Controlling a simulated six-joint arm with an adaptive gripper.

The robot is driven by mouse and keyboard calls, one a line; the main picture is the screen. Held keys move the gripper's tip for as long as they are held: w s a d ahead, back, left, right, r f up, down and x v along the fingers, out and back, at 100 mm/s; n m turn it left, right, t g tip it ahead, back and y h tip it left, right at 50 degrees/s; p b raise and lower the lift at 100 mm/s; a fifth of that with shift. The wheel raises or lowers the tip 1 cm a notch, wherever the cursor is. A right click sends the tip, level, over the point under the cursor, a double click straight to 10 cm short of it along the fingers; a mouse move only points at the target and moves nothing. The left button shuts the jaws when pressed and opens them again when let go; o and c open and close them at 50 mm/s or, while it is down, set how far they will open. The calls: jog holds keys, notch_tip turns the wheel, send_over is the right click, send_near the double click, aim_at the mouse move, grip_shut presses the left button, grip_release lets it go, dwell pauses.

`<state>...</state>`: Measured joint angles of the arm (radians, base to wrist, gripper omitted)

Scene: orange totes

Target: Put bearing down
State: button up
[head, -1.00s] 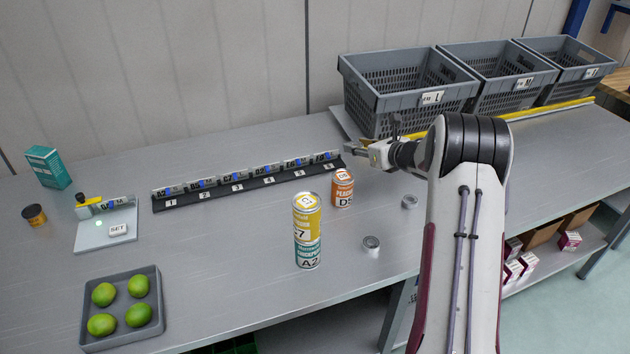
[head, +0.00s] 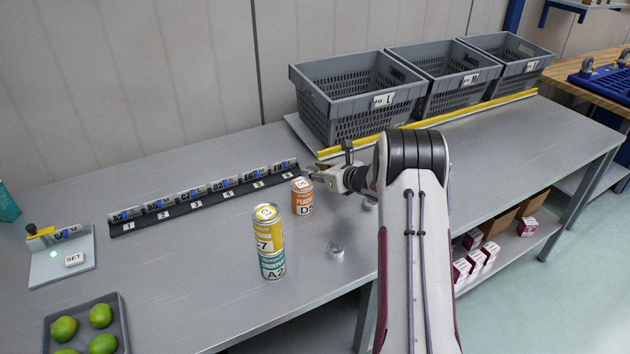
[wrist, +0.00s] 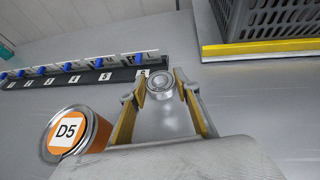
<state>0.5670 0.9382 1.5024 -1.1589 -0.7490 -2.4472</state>
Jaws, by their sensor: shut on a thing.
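In the wrist view my gripper (wrist: 160,88) is shut on a small silver bearing (wrist: 161,83), a ring with a dark centre, held between the yellow-lined fingertips. In the head view my gripper (head: 314,174) is low over the grey table, just behind the orange can and by the right end of the numbered rack; the bearing cannot be made out there. Whether the bearing touches the table is unclear.
An orange can marked D5 (head: 302,198) stands close to my gripper. A yellow-and-teal can stack (head: 268,246) stands nearer the front. The numbered rack (head: 205,204) runs left. Grey crates (head: 350,88) stand behind a yellow strip (head: 430,122). A lime tray (head: 122,318) is front left.

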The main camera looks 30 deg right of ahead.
aim_at(315, 187)
jog(key=shift+f, duration=0.1)
jog(key=shift+f, duration=1.75)
jog(key=shift+f, duration=0.15)
jog(key=o, duration=1.1)
jog(key=shift+o, duration=0.2)
jog(key=shift+r, duration=0.2)
jog(key=shift+v, duration=5.95)
